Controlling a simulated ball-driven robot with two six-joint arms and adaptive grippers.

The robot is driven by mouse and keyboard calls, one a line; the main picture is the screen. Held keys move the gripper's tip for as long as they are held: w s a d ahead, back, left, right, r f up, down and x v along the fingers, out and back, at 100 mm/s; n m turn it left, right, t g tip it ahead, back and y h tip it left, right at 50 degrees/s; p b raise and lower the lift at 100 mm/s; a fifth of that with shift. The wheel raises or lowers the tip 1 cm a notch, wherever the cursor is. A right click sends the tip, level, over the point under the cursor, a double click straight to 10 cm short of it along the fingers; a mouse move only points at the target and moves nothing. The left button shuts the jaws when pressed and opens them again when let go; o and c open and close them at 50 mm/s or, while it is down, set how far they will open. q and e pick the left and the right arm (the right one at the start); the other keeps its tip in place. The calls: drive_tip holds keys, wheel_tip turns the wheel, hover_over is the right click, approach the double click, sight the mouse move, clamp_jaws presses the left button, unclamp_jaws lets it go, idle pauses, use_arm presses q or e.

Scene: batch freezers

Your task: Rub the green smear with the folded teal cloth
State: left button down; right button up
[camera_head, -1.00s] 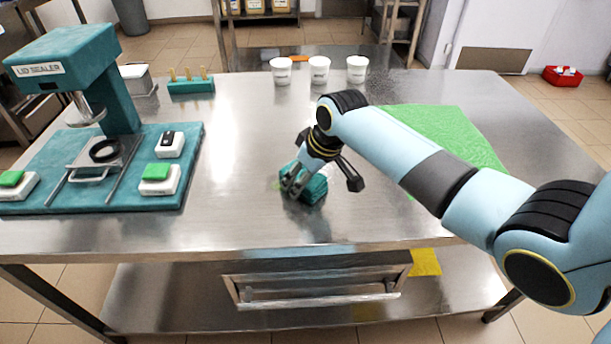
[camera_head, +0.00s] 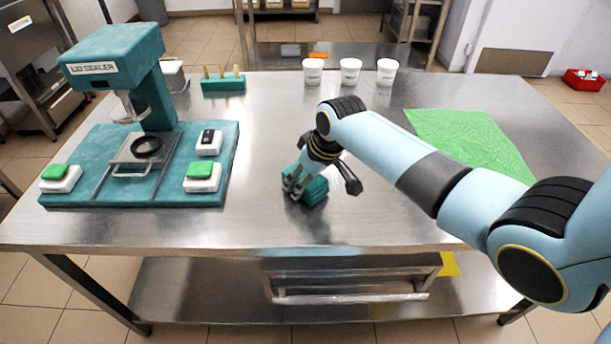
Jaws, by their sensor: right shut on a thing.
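My right gripper (camera_head: 301,179) points down near the middle of the steel table (camera_head: 262,222). It is shut on the folded teal cloth (camera_head: 314,192), a small block-like bundle that appears to be at the tabletop. Dark fingers cover part of the cloth. I cannot make out the green smear; it may be hidden under the cloth or gripper. My left gripper is out of view.
The teal lid sealer (camera_head: 118,55) stands on the table's left. A teal block with pegs (camera_head: 223,83) and three white cups (camera_head: 350,71) are at the back. A green sheet (camera_head: 470,140) lies right, partly behind my arm. Bare steel surrounds the cloth.

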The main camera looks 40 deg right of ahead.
drive_tip(key=r, duration=0.1)
drive_tip(key=r+p, duration=0.2)
drive_tip(key=shift+s+d+r, duration=0.1)
drive_tip(key=shift+d+r, duration=0.15)
drive_tip(key=shift+r, duration=0.15)
drive_tip(key=shift+a+r+p, duration=0.1)
drive_tip(key=shift+r+p, duration=0.6)
drive_tip(key=shift+p, duration=0.1)
drive_tip(key=shift+r+p, duration=1.2)
drive_tip(key=shift+f, duration=0.1)
